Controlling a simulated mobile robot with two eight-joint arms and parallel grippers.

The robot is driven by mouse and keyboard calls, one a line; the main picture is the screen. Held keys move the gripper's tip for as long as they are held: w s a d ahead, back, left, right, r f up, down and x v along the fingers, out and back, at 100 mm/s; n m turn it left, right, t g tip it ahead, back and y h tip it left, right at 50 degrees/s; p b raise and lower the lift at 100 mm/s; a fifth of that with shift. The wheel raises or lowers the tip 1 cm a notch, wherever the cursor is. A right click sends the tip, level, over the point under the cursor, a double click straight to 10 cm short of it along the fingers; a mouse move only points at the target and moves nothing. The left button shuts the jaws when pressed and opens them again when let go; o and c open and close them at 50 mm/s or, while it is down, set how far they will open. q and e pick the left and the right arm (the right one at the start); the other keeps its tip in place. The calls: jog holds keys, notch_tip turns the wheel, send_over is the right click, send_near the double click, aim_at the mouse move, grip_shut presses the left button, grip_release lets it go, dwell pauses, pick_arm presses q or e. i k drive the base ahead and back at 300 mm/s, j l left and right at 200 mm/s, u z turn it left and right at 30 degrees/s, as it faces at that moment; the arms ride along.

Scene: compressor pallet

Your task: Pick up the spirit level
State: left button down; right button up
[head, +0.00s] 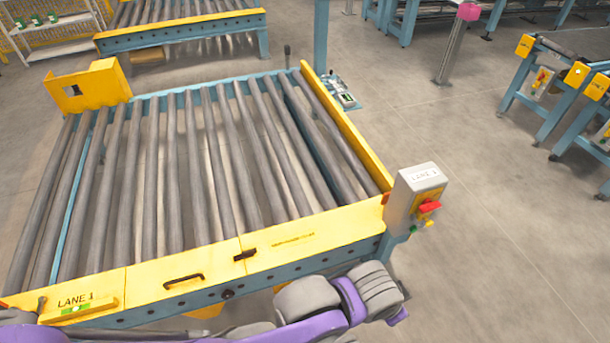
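The spirit level (90,312) is a short yellow bar with a green vial. It lies along the yellow front rail (215,276) of the roller conveyor, at the lower left, just below the "LANE 1" lettering. A purple and grey part of my own arm shows at the bottom left corner, close to the level's left end. A small dark piece there may be a fingertip, but I cannot tell whether that gripper is open or shut. More purple and grey arm links of mine cross the bottom middle. No right gripper can be made out.
The conveyor's grey rollers (175,175) are bare. A dark handle (184,280) and a small black latch (245,255) sit on the front rail.

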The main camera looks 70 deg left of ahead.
aim_at(107, 303)
jog(key=u, duration=4.45)
jog(key=i+j+z, duration=0.1)
jog(key=z, duration=0.3)
jog(key=i+j+z, duration=0.2)
jog(key=z, duration=0.25)
jog(key=i+j+z, duration=0.15)
jog(key=z, duration=0.25)
jog(key=i+j, duration=0.15)
jog(key=j, duration=0.2)
jog(key=i+j+z, duration=0.1)
jog(key=j, duration=0.25)
jog(key=i+j, duration=0.1)
jog(key=j, duration=0.25)
jog(key=i+j+z, duration=0.15)
jog(key=j, duration=0.2)
jog(key=i+j, duration=0.1)
jog(key=j, duration=0.25)
